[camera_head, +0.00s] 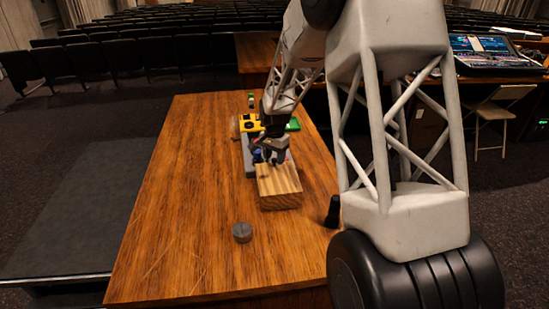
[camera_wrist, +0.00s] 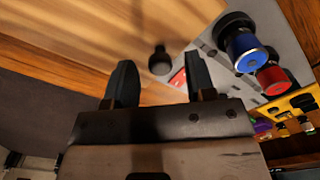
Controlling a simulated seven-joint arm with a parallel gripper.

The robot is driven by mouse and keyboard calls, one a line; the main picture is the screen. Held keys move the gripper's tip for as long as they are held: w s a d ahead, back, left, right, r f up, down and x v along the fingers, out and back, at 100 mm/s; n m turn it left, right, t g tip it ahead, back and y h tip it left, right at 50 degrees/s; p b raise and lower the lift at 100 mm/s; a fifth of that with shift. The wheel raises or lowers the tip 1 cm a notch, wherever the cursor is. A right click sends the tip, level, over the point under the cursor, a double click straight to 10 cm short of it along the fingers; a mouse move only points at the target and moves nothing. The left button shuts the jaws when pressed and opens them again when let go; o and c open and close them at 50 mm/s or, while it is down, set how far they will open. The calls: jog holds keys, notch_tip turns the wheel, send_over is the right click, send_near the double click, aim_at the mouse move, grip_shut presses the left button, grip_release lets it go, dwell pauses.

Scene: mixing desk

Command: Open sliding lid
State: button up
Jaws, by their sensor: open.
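A light wooden box (camera_head: 280,187) with a flat wooden top lies on the table. Its pale wood (camera_wrist: 90,35) fills the upper left of the wrist view. A dark round knob (camera_wrist: 160,62) shows against this wood, between my fingertips in the picture; I cannot tell how far beyond them it is. My gripper (camera_head: 268,158) is over the far end of the box, pointing down. In the wrist view its two black fingers (camera_wrist: 160,58) are apart with nothing clasped. In the head view the gripper hides the knob and the far end of the box.
A grey panel (camera_wrist: 228,70) with a blue button (camera_wrist: 246,52) and a red button (camera_wrist: 272,78) adjoins the box. Behind are a yellow block (camera_head: 249,122) and a green piece (camera_head: 293,125). The table's left side is clear.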

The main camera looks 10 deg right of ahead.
aim_at(280, 186)
jog(key=shift+f, duration=0.3)
grip_shut()
jog(key=shift+s, duration=0.1)
jog(key=shift+s, duration=5.8)
grip_release()
